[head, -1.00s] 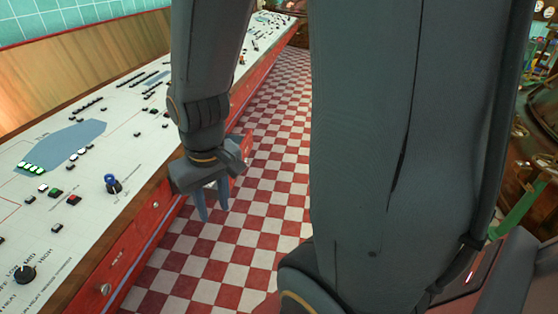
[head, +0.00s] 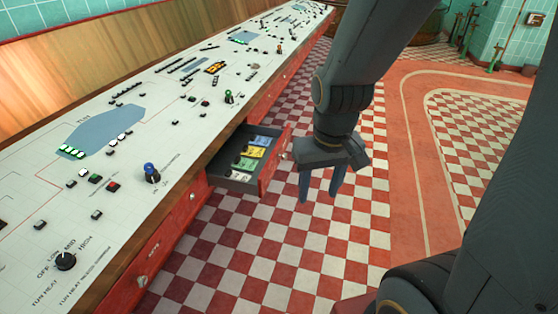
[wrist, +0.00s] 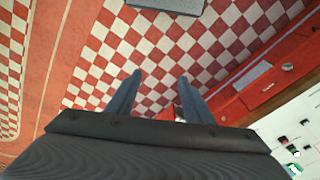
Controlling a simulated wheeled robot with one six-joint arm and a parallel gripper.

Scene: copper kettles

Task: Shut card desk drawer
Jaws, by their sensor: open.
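The card desk drawer (head: 273,171) is pulled out from the red desk front in the head view. Its grey tray holds several coloured cards in yellow, blue, green and white, and its red front faces right. My gripper (head: 320,192) is open and empty, fingers pointing down, just right of the drawer front with a small apparent gap. I cannot tell its exact depth from the drawer. In the wrist view, my gripper (wrist: 160,78) shows two spread fingers over the checkered floor. A small red piece shows by the right finger there, too hidden to identify.
The long control desk (head: 130,190) with knobs, buttons and switches runs along the left. The red and white checkered floor (head: 270,260) is clear in front of it. Green pipes (head: 490,50) stand by the far tiled wall.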

